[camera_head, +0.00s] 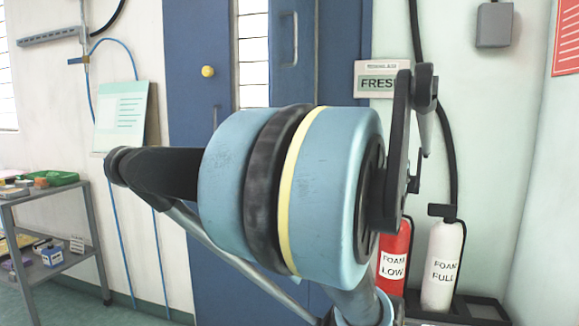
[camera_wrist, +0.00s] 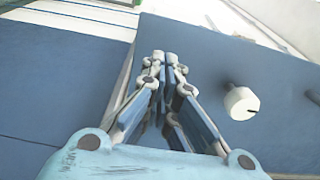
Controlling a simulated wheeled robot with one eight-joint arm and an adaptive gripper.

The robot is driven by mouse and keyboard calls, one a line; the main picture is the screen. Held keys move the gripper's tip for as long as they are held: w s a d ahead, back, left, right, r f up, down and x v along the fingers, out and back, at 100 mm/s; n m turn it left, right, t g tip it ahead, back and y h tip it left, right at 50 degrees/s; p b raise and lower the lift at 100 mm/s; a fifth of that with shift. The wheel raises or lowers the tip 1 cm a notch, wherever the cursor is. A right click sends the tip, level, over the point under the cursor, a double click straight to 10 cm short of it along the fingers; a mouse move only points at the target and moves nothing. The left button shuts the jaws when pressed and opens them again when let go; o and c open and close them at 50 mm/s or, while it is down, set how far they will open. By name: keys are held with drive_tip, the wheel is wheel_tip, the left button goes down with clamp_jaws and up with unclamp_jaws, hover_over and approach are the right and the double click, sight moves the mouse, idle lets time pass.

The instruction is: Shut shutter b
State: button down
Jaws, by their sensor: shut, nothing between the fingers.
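In the head view a blue panel (camera_head: 190,130) with a yellow round knob (camera_head: 208,71) stands left of a bright slatted opening (camera_head: 253,50). A second blue panel (camera_head: 340,50) with an upright handle (camera_head: 289,40) is to its right. No letter shows on either, so I cannot tell which is shutter b. In the wrist view my gripper (camera_wrist: 166,58) is shut and empty, in front of a blue panel (camera_wrist: 215,60). A pale round knob (camera_wrist: 240,102) sticks out of that panel, right of the fingers and apart from them. My arm hides the lower middle of the head view.
A grey shelf trolley (camera_head: 90,225) with a green tray (camera_head: 52,179) stands at the left. A red cylinder (camera_head: 393,262) and a white cylinder (camera_head: 441,268) stand at the lower right, below a "FRESH" sign (camera_head: 376,83). Another blue surface (camera_wrist: 50,100) fills the wrist view's left.

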drive_tip(key=shift+x, duration=2.4)
drive_tip(key=shift+a, duration=0.2)
